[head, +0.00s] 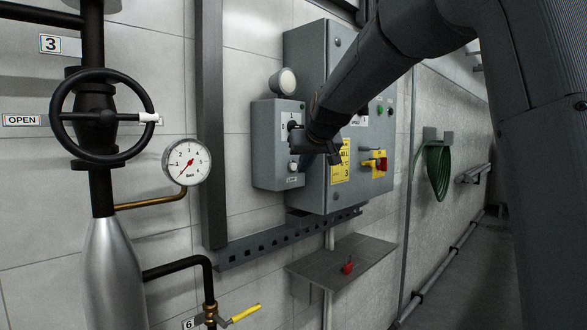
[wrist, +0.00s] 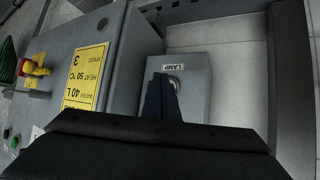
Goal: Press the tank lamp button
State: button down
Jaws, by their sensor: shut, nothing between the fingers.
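The tank lamp button (head: 293,168) is a small round pale button low on a small grey control box (head: 262,150), above a LAMP label (head: 292,181). In the wrist view, which is upside down, the LAMP label (wrist: 173,67) is clear and the button (wrist: 176,83) shows beside my fingers, partly hidden. My gripper (head: 297,150) is shut and empty, with its fingertips in front of the box close to the button. I cannot tell whether they touch it. In the wrist view the black fingers (wrist: 160,80) overlap the box face next to the button.
A larger grey cabinet (head: 307,50) with a yellow label and red switch (head: 381,164) stands right of the box. A black handwheel (head: 62,120) and pressure gauge (head: 186,163) are at left. A shelf (head: 320,268) with a red object is below.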

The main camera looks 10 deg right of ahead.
jog(key=shift+w+a, duration=0.2)
jog(key=shift+w, duration=0.1)
jog(key=shift+w+a+p, duration=0.3)
jog(key=shift+w+p, duration=0.05)
jog(key=shift+w, duration=0.05)
dwell(0.9)
dwell(0.3)
jog(key=shift+s+d+b, duration=0.55)
jog(key=shift+s, duration=0.2)
jog(key=shift+s+d, duration=0.1)
jog(key=s+d+b, duration=0.1)
jog(key=s, duration=0.1)
jog(key=s+d+b, duration=0.1)
jog(key=shift+s+d+b, duration=0.35)
jog(key=shift+s+b, duration=0.05)
dwell(0.4)
